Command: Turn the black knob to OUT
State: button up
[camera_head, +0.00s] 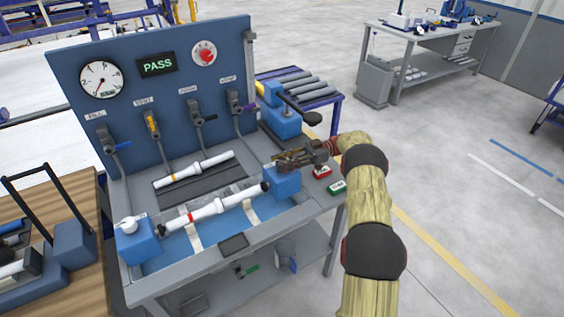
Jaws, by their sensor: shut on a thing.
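My gripper (277,163) is at the top of the right blue block (284,184), at the right end of the test bench. It is shut on what appears to be the black knob, which the fingers mostly hide. Its pointing direction and any OUT marking cannot be read. A white pipe (213,209) with a red band lies between this block and the left blue block (138,245), which carries a white knob (128,225). A dark fitting (265,187) sits at the pipe's right end, against the right block.
The blue back panel holds a gauge (100,80), a PASS display (157,64), a red dial (204,53) and several valves. A second white pipe (194,170) lies behind. Red (321,172) and green (337,187) buttons are right of my gripper; a blue press (281,117) stands behind it.

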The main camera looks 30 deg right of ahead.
jog(key=shift+r, duration=0.15)
jog(key=o, duration=0.9)
jog(key=shift+a, duration=0.1)
jog(key=shift+o, duration=1.3)
jog(key=shift+m+t, duration=0.3)
jog(key=shift+t, duration=0.2)
